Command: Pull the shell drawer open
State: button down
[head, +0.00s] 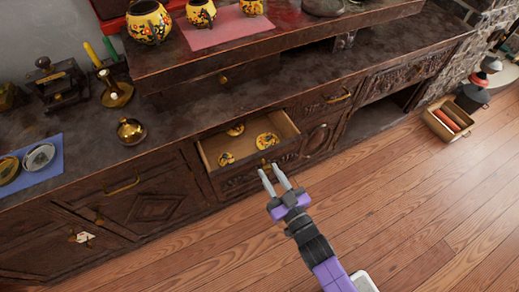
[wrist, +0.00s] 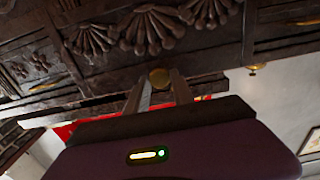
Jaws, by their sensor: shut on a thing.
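The shell drawer (head: 232,184) stands pulled out from the dark carved cabinet in the head view, its inside showing. Several yellow painted pieces (head: 266,140) lie in it. In the wrist view its dark front carries carved shells (wrist: 152,30), with a round brass knob (wrist: 160,78) below them. My gripper (head: 269,169) is at the drawer's front; in the wrist view its fingers (wrist: 160,82) are on either side of the knob, shut on it. The fingers partly hide the knob.
The cabinet top (head: 185,118) holds a small brass pot (head: 131,131) and a brass candlestick (head: 115,92). Painted teapots (head: 148,22) stand on the raised shelf. A wooden crate (head: 441,124) sits on the floor at right. The wooden floor (head: 400,200) before the cabinet is clear.

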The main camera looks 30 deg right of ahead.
jog(key=s+p, duration=0.1)
jog(key=s, duration=0.9)
jog(key=shift+s, duration=0.3)
jog(key=c, duration=1.1)
grip_release()
jog(key=s, duration=0.7)
jog(key=shift+s, duration=0.4)
